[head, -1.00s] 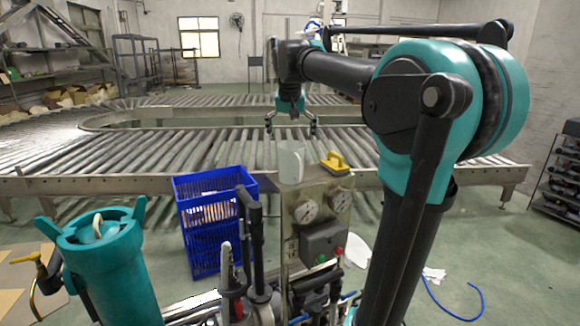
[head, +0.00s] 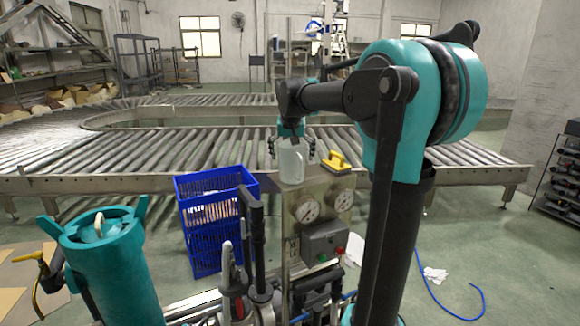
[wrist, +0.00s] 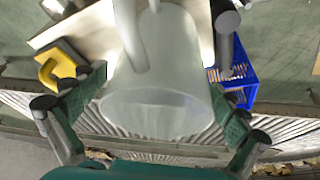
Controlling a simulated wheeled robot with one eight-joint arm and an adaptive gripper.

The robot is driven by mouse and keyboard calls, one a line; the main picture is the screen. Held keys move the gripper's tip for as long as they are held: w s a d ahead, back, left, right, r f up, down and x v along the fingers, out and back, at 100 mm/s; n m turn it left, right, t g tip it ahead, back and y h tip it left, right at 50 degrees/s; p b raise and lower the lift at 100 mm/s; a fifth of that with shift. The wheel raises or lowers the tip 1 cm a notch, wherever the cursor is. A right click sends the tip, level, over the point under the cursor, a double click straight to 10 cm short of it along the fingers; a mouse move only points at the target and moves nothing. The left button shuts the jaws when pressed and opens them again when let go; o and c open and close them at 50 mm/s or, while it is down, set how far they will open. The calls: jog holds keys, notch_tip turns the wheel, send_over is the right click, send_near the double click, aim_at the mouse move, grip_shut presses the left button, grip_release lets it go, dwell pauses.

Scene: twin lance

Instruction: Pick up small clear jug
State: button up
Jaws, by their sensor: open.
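The small clear jug (head: 290,163) is a pale translucent vessel with a handle, standing upright on top of the metal gauge panel. In the wrist view the jug (wrist: 157,85) fills the middle, its round end toward my palm. My gripper (head: 291,150) is at the jug in the head view, with a finger to each side. In the wrist view my gripper (wrist: 155,115) is open, with its green finger pads either side of the jug. The left pad is very close to the jug's wall; I cannot tell whether either touches.
A yellow-handled tool (head: 336,161) lies beside the jug on the panel top; it also shows in the wrist view (wrist: 58,72). The panel (head: 300,222) carries gauges. A blue crate stack (head: 212,220) stands left. A roller conveyor (head: 110,160) runs behind.

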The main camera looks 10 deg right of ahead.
jog(key=shift+c, duration=0.4)
jog(key=c, duration=1.2)
jog(key=shift+r, duration=0.15)
jog(key=shift+c, duration=0.2)
